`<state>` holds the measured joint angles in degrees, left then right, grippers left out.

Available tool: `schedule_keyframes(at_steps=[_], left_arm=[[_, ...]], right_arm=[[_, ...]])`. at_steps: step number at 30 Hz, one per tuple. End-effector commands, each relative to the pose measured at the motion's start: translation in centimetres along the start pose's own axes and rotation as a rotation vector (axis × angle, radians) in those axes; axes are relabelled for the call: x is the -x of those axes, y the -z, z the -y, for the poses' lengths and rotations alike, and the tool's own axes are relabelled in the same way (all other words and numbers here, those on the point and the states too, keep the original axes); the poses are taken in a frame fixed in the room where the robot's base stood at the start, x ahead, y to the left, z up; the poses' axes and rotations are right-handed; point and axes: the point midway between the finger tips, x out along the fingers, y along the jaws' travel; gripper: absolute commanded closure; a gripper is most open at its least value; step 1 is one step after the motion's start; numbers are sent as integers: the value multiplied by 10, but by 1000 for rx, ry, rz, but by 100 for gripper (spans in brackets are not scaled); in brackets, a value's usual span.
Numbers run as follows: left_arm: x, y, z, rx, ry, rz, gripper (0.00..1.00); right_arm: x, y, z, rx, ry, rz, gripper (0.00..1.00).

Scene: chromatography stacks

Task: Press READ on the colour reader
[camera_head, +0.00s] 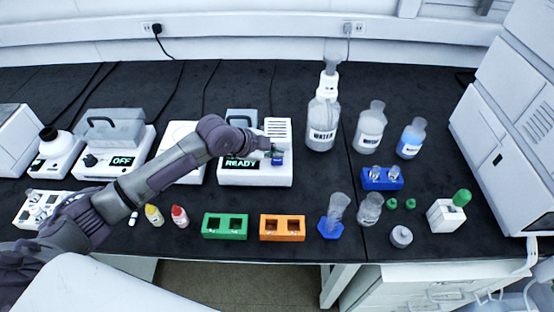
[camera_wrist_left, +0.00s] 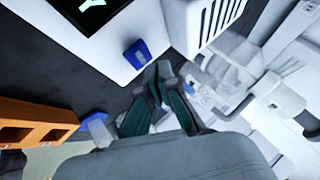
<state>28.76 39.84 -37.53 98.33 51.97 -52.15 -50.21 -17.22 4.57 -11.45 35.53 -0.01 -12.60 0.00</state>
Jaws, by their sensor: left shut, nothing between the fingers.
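The colour reader (camera_head: 255,176) is a white box with a dark display (camera_head: 241,162) showing READY in green. Its blue button (camera_head: 277,158) is at the right of the front, partly covered by my gripper in the head view. The button (camera_wrist_left: 136,54) shows clearly in the left wrist view, on the white casing. My left gripper (camera_head: 272,150) is shut and empty, just over the button's area. In the wrist view its dark green fingers (camera_wrist_left: 158,84) point close beside the button; a gap shows between them in the picture. Whether they touch is not clear. My right gripper is not in view.
A green rack (camera_head: 225,236) and an orange rack (camera_head: 282,238) stand in front of the reader. A WATER bottle (camera_head: 322,128) stands to its right. Other white devices, one showing OFF (camera_head: 122,161), stand left. Bare dark bench lies between reader and racks.

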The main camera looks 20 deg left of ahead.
Motion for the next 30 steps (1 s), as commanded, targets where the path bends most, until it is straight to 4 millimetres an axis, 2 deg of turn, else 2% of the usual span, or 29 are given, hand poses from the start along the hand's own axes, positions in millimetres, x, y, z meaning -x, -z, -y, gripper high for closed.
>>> schedule_keyframes(at_steps=[30], left_arm=[[-7, -5, -5, 0, 0, 0, 100]], right_arm=[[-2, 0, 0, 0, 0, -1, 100]])
